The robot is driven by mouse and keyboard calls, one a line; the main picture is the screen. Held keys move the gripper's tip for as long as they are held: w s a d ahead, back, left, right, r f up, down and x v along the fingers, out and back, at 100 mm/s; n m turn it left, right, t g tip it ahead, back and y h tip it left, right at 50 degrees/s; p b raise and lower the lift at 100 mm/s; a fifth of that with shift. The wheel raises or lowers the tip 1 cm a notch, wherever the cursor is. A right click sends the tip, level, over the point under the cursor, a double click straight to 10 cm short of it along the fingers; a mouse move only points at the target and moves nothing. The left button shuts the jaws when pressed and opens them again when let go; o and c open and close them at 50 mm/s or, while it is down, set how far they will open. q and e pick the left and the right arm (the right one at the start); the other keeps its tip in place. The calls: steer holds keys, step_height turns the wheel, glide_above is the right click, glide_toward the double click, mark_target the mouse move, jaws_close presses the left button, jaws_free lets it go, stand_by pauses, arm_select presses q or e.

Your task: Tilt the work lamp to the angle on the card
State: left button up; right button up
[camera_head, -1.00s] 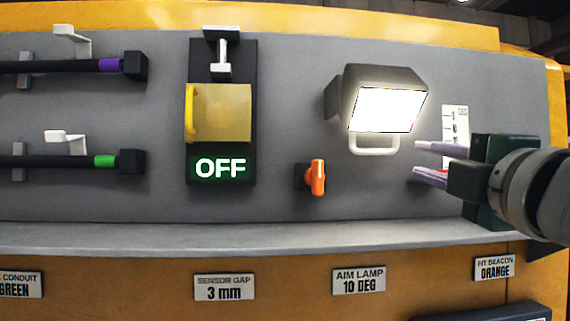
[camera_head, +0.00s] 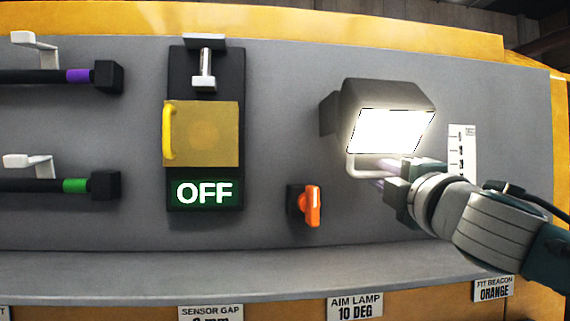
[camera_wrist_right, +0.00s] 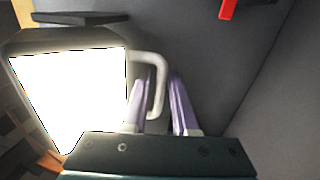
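The work lamp (camera_head: 388,95) is a dark box with a bright white face on the grey panel, tilted slightly downward. Its pale loop handle (camera_head: 351,166) hangs below the face and also shows in the wrist view (camera_wrist_right: 157,88). My right gripper (camera_head: 388,170) is at the handle from the right; in the wrist view its purple fingers (camera_wrist_right: 160,76) stand apart, one each side of the handle's bar, with a gap visible. The card (camera_head: 354,307) reads "AIM LAMP 10 DEG". A white scale strip (camera_head: 462,152) is right of the lamp, its marks too small to read. My left gripper is out of view.
An orange knob (camera_head: 312,205) sits below left of the lamp. Left of it is a yellow-handled cover (camera_head: 205,134) above an "OFF" display (camera_head: 204,192). Dark conduits with purple and green bands are farther left. A grey ledge (camera_head: 250,272) runs below the panel.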

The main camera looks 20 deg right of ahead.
steer(key=shift+w, duration=0.25)
jaws_close()
stand_by(1.4)
